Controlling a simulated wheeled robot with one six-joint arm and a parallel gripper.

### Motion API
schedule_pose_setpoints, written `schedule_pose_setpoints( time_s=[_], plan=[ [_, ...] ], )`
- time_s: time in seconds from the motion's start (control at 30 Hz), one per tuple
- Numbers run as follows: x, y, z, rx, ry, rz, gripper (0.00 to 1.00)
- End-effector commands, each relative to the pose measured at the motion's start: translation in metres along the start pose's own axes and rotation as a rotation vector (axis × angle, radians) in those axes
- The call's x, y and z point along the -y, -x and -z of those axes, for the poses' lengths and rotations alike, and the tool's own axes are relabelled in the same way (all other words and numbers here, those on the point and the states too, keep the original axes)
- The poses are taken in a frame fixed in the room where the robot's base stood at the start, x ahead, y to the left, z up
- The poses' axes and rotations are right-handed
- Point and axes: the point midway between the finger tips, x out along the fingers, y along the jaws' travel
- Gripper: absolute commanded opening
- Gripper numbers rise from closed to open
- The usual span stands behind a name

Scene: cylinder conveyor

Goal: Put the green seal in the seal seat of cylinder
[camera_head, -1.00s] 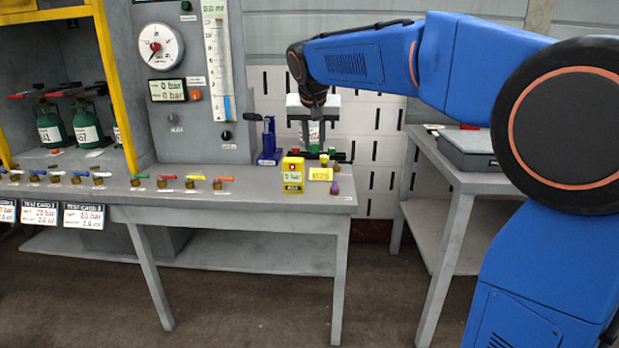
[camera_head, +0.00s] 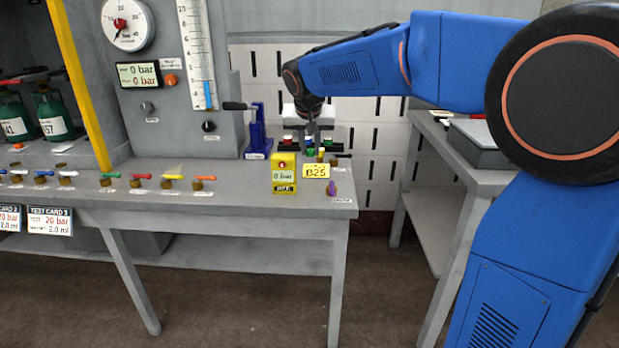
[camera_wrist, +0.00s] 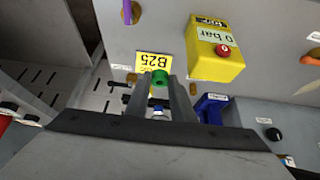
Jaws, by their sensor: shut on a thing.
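My gripper (camera_wrist: 172,98) is shut on the green seal (camera_wrist: 160,77), a small ring at the fingertips in the wrist view. In the head view my gripper (camera_head: 312,132) points down over the right end of the bench, and the green seal (camera_head: 310,152) shows at its tips, just behind the yellow B25 label (camera_head: 316,171). The label also shows beside the seal in the wrist view (camera_wrist: 151,62). I cannot make out the cylinder or its seal seat clearly; the fingers and label cover that area. A small blue-and-white part (camera_wrist: 157,112) shows between the fingers.
A yellow pressure box (camera_head: 284,174) with a red button stands left of the label. A blue hand press (camera_head: 257,135) stands behind it. A purple part (camera_head: 331,188) is at the bench's right corner. Several coloured valves (camera_head: 140,180) line the front edge. Another table (camera_head: 470,175) is at right.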

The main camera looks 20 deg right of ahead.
Motion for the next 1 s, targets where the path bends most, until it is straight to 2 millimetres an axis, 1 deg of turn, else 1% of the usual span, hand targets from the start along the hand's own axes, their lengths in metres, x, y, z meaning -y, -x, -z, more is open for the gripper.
schedule_pose_setpoints(
  time_s=[0.03,0.1,0.2,0.3,0.53,0.7,0.8,1.0],
  plan=[
    [0.000,-0.010,-0.007,0.004,0.001,-0.001,0.01],
    [0.000,-0.023,-0.014,0.004,0.001,-0.001,0.01],
    [0.000,-0.037,-0.022,0.003,0.000,-0.001,0.01],
    [0.000,-0.047,-0.027,0.002,0.000,-0.001,0.01],
    [0.000,-0.058,-0.034,0.002,0.000,-0.001,0.01],
    [0.000,-0.077,-0.045,0.003,0.000,-0.001,0.01],
    [0.000,-0.085,-0.049,0.001,0.000,-0.001,0.01],
    [0.000,-0.086,-0.050,0.001,-0.001,0.000,0.01]
  ],
)
